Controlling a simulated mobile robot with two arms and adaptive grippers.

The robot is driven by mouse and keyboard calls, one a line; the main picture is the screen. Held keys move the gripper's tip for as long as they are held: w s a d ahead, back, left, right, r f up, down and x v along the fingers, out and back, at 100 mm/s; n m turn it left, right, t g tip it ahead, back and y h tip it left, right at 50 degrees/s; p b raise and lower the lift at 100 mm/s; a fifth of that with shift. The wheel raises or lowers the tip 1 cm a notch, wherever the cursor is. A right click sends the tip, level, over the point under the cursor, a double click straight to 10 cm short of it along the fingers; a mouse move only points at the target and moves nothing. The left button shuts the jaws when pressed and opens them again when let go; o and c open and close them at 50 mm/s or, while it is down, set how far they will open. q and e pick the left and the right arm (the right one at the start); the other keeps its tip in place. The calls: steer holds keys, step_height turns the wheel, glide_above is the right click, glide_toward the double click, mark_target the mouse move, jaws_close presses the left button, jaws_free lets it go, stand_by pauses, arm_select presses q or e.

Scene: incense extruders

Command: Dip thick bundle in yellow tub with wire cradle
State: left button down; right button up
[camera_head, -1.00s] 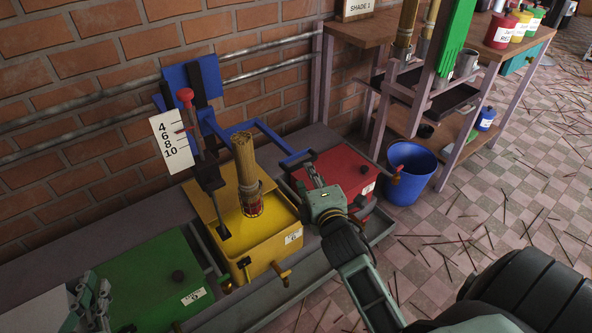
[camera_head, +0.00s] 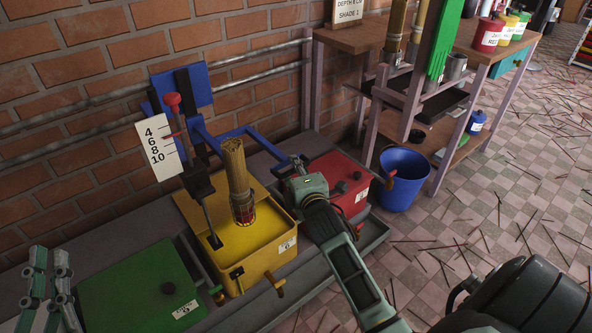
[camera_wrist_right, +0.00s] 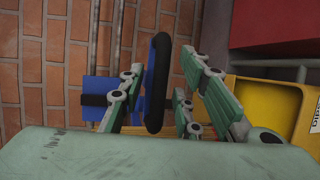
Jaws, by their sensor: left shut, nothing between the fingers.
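The yellow tub (camera_head: 270,261) stands open with yellow liquid in it. The thick bundle (camera_head: 235,165) stands nearly upright in the wire cradle (camera_head: 243,210), low at the liquid; I cannot tell how deep it sits. A blue lever arm (camera_head: 264,142) runs right from the post behind the tub. My right gripper (camera_head: 299,166) is at the lever's end, and its fingers hide part of it. In the right wrist view a black handle (camera_wrist_right: 157,85) lies between the open fingers, with gaps beside it. My left gripper (camera_head: 47,285) is shut and empty at lower left.
A green lidded tub (camera_head: 140,285) stands left and a red lidded tub (camera_head: 338,175) right. A numbered depth scale (camera_head: 157,148) stands behind the yellow tub. A blue bucket (camera_head: 404,180) is on the floor beside the wooden rack (camera_head: 345,42).

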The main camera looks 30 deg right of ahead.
steer(key=shift+c, duration=0.5)
jaws_close()
